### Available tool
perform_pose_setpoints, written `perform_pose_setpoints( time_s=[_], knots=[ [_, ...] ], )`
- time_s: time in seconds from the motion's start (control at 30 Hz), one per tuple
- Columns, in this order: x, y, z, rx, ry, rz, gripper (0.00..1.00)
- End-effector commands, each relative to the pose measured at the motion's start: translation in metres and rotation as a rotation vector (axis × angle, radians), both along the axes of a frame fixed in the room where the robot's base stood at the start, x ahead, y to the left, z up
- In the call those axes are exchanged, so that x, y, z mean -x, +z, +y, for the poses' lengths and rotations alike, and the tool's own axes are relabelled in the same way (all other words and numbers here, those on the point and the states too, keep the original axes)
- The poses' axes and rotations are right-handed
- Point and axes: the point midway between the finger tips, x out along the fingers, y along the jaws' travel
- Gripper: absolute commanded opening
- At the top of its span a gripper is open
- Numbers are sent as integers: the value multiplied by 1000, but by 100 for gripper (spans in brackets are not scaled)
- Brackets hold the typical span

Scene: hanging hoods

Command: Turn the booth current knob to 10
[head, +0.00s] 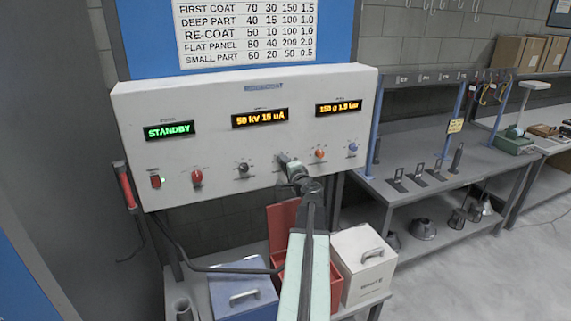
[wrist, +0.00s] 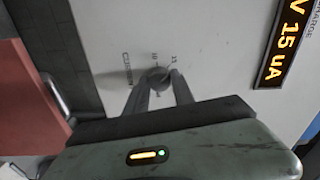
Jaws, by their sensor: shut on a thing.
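The booth current knob (wrist: 157,76) is a small round grey knob on the white panel, with "CURRENT" lettering beside it in the wrist view. My gripper (wrist: 160,86) is shut on this knob, one finger on each side. In the head view my gripper (head: 285,160) reaches the panel between the black and orange knobs and mostly hides the current knob. The middle amber display (head: 260,118) reads about 50 kV 15 uA; it also shows sideways in the wrist view (wrist: 283,38).
The control box (head: 225,150) also carries a red knob (head: 196,177), a black knob (head: 243,169), an orange knob (head: 320,153), a blue knob (head: 352,147) and a red switch (head: 155,181). A green display (head: 168,131) reads STANDBY. Lidded bins stand below.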

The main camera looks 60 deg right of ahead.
Motion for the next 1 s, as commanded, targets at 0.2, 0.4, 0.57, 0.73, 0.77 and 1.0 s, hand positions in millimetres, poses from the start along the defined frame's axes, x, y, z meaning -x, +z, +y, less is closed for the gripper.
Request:
perform_pose_setpoints(
  time_s=[0.2, 0.4, 0.57, 0.73, 0.77, 1.0],
  knots=[
    [0, -2, 2, 167, 3, 126, 0],
    [0, -3, 2, 320, 3, 240, 0],
    [0, -3, 2, 441, 2, 330, 0],
    [0, -3, 2, 561, 3, 418, 0],
    [0, -3, 2, 581, 3, 432, 0],
    [0, -3, 1, 709, 2, 528, 0]
  ],
)
